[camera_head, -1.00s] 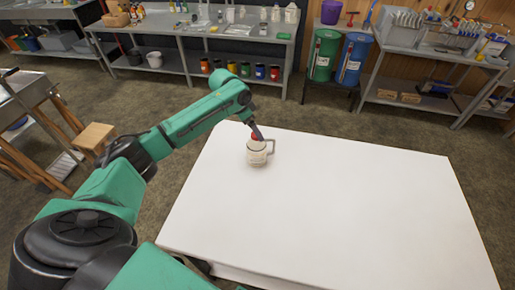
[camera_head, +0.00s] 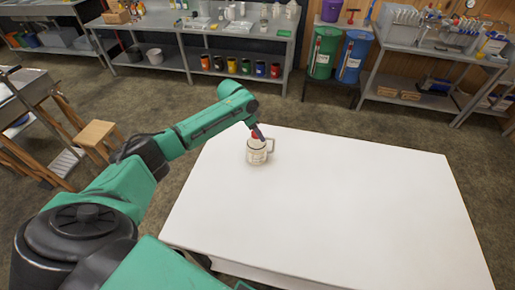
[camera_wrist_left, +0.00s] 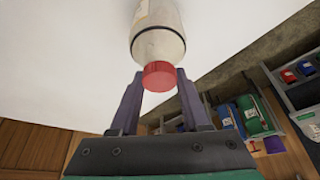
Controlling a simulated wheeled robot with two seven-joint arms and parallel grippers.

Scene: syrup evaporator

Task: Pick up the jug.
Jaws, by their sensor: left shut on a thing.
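The jug (camera_head: 260,151) is a pale, whitish vessel with a loop handle on its right side and a red cap. It is upright at the far left part of the white table (camera_head: 340,200). My left gripper (camera_head: 257,134) comes down from above at its top. In the left wrist view the fingers lie on both sides of the red cap (camera_wrist_left: 159,76), shut on it, with the jug's body (camera_wrist_left: 158,35) beyond. I cannot tell whether the jug's base touches the table. My right gripper is not in view.
The rest of the white table is bare. A grey bench (camera_head: 230,27) with several coloured cans on its lower shelf stands behind. Green (camera_head: 322,54) and blue (camera_head: 353,57) bins stand at the back. A wooden stool (camera_head: 97,134) is on the left.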

